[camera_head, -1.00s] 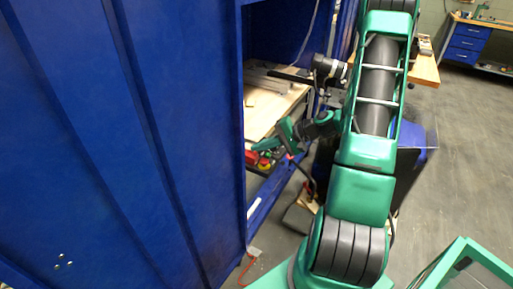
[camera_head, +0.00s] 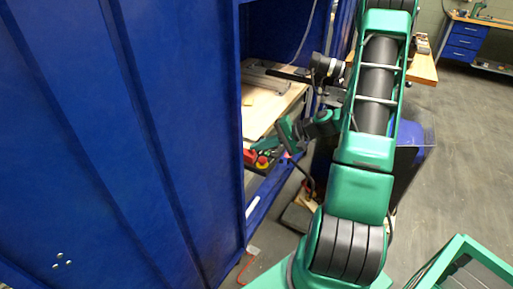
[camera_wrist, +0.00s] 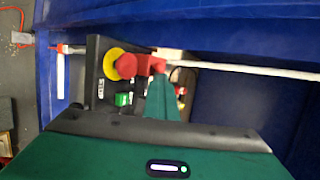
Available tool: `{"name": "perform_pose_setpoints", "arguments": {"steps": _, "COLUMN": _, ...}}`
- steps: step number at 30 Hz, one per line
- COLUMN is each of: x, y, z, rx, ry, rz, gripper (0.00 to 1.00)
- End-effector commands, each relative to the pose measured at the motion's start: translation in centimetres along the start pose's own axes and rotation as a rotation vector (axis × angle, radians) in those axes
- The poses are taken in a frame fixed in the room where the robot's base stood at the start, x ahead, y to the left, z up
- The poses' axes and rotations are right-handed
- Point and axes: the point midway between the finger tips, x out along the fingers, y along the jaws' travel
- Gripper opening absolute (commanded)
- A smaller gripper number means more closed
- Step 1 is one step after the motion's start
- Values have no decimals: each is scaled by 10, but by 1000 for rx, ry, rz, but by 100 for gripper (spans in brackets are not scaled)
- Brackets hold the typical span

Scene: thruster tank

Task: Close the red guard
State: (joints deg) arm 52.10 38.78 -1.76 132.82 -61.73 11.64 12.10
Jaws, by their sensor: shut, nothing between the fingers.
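A black control box (camera_wrist: 94,75) shows in the wrist view, with a red mushroom button on a yellow disc (camera_wrist: 112,57) and a green button (camera_wrist: 123,99). A red part (camera_wrist: 150,64), which looks like the red guard, stands beside the mushroom button, right at my fingertips; whether they touch it I cannot tell. Its hinge and how far open it is are not clear. My gripper (camera_wrist: 159,82) is shut and empty, its teal fingers reaching over the box.
A tall blue cabinet wall (camera_head: 90,140) fills the left of the head view. A wooden worktop (camera_head: 265,105) lies inside the blue frame behind the box. A white tube (camera_wrist: 250,70) crosses the wrist view. Open grey floor (camera_head: 460,160) is at the right.

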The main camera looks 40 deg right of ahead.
Motion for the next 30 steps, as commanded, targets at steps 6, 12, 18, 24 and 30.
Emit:
{"name": "perform_pose_setpoints", "arguments": {"steps": 6, "x": -6, "y": 9, "z": 4, "rx": 25, "ry": -4, "rz": 32, "gripper": 0}}
{"name": "perform_pose_setpoints", "arguments": {"steps": 12, "x": -6, "y": 5, "z": 1, "rx": 22, "ry": -4, "rz": 32, "gripper": 0}}
{"name": "perform_pose_setpoints", "arguments": {"steps": 18, "x": 0, "y": -9, "z": -16, "rx": 10, "ry": -10, "rz": 27, "gripper": 0}}
{"name": "perform_pose_setpoints", "arguments": {"steps": 24, "x": -18, "y": 10, "z": -24, "rx": 13, "ry": -13, "rz": 22, "gripper": 0}}
{"name": "perform_pose_setpoints", "arguments": {"steps": 30, "x": -44, "y": 40, "z": -30, "rx": 12, "ry": -10, "rz": 19, "gripper": 0}}
